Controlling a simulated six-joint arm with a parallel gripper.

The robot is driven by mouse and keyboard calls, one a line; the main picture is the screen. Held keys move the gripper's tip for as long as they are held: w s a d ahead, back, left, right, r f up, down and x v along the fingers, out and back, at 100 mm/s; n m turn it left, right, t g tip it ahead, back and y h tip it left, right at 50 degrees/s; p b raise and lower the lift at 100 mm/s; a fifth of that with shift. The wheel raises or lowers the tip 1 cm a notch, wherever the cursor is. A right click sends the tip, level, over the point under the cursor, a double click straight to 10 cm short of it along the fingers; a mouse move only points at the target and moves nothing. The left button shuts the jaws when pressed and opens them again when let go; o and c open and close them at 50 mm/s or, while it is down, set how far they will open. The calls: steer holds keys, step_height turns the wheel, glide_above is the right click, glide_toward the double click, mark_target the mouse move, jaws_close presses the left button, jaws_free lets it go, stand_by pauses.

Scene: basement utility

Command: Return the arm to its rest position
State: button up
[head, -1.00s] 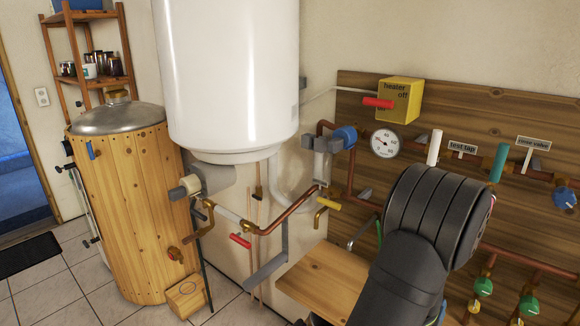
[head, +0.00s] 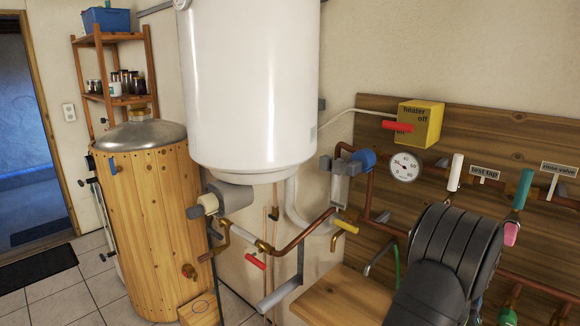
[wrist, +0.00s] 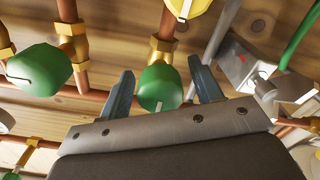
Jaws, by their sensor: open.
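My gripper (wrist: 163,85) shows in the wrist view with its two blue-grey fingers spread apart, nothing held between them. A green valve knob (wrist: 160,92) on a copper pipe appears between the fingers; whether they touch it cannot be told. In the head view my black arm is at the lower right in front of the wooden pipe board (head: 375,118), and my fingers are hidden behind it.
The white heater tank (head: 250,90) hangs at the middle, with a yellow heater box (head: 420,122) and a gauge (head: 404,167) to its right. A wooden shelf (head: 335,297) lies just left of my arm. A second green knob (wrist: 40,70) is left of the fingers.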

steer(key=shift+w+d, duration=0.2)
steer(key=shift+s+a, duration=0.1)
